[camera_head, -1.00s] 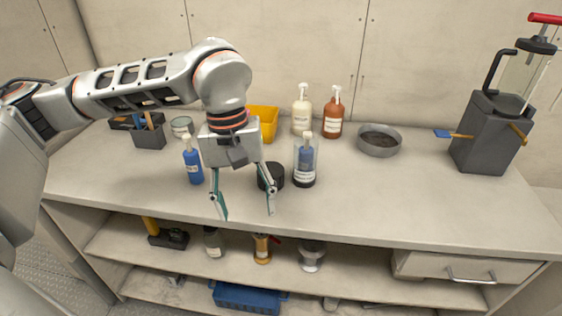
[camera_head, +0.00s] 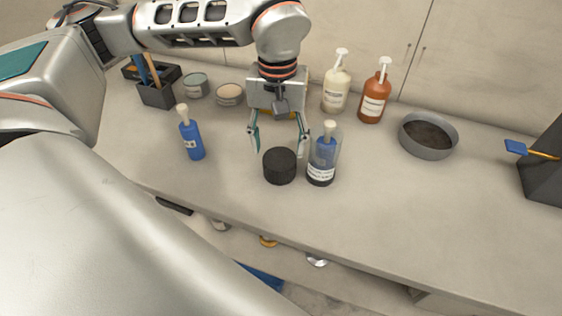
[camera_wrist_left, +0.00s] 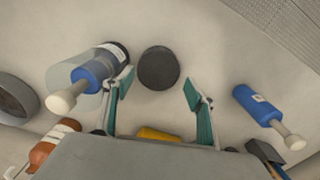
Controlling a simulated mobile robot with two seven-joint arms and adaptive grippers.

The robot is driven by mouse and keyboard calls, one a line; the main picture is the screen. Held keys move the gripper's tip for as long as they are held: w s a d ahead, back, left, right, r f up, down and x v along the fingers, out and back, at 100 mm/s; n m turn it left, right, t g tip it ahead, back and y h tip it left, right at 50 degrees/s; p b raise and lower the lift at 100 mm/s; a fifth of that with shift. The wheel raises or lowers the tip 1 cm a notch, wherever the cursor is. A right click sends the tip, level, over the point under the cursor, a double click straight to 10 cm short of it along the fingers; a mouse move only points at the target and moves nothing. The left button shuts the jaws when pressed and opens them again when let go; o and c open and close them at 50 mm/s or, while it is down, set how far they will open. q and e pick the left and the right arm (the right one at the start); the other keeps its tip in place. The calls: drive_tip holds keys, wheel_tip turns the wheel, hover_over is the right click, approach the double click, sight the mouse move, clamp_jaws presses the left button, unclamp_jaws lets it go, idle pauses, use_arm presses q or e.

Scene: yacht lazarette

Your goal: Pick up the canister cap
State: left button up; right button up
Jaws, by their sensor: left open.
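The canister cap is most likely the black round cap (camera_head: 280,166) on the worktop, seen near the middle of the head view. It also shows in the left wrist view (camera_wrist_left: 158,68), ahead of the fingertips and roughly between their lines. My left gripper (camera_head: 278,146) is open and empty, its fingers pointing down, just behind the cap in the head view. In the left wrist view its two teal fingers (camera_wrist_left: 160,92) stand wide apart, with the cap not clearly between them. My right gripper is not in view.
A clear-sleeved blue bottle (camera_head: 323,155) stands close right of the cap, near one finger. White (camera_head: 336,88) and brown (camera_head: 374,97) pump bottles and a grey bowl (camera_head: 428,136) stand behind right. Worktop in front is clear.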

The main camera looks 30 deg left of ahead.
sight(280, 158)
use_arm(q)
drive_tip(key=shift+w+d+f, duration=0.1)
drive_tip(key=shift+f, duration=3.25)
drive_tip(key=c, duration=0.7)
